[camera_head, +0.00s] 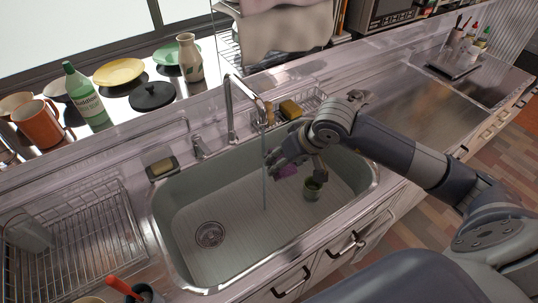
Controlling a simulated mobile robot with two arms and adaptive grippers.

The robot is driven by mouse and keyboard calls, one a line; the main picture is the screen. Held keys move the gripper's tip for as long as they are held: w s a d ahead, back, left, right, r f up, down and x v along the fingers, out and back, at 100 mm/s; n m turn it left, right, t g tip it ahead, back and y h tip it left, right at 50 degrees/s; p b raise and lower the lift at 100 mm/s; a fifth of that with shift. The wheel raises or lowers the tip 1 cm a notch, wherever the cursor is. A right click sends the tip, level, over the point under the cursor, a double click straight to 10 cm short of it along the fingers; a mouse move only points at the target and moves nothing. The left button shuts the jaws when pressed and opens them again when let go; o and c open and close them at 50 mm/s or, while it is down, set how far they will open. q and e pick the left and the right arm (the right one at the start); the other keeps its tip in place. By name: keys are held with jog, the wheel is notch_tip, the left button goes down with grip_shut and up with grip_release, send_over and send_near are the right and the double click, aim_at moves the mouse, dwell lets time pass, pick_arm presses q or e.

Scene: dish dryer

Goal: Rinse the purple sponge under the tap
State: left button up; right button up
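The purple sponge (287,170) shows at my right gripper's fingers, over the right half of the sink basin (185,228). It is partly hidden by the gripper. My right gripper (297,170) points down into the basin, its fingers around or just above the sponge; I cannot tell whether they grip it. The tap (229,108) arches over the basin from the back edge. A thin stream of water (264,180) falls from it, just left of the sponge and the gripper. My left gripper is not in view.
A yellow sponge (291,109) sits in a wire rack behind the sink. The basin's left part, around the drain (210,235), is clear.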

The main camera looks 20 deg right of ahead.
aim_at(292, 170)
jog(key=shift+s+d+b, duration=0.3)
jog(key=shift+s+b, duration=0.15)
jog(key=shift+s, duration=0.4)
jog(key=shift+s+d+b, duration=0.3)
jog(key=shift+s+b, duration=0.1)
jog(key=shift+s, duration=0.45)
jog(key=s+d+r+b, duration=0.1)
jog(key=s+r, duration=0.3)
jog(key=shift+s+d+b, duration=0.35)
jog(key=shift+s, duration=0.05)
jog(key=shift+w, duration=0.1)
dwell(0.7)
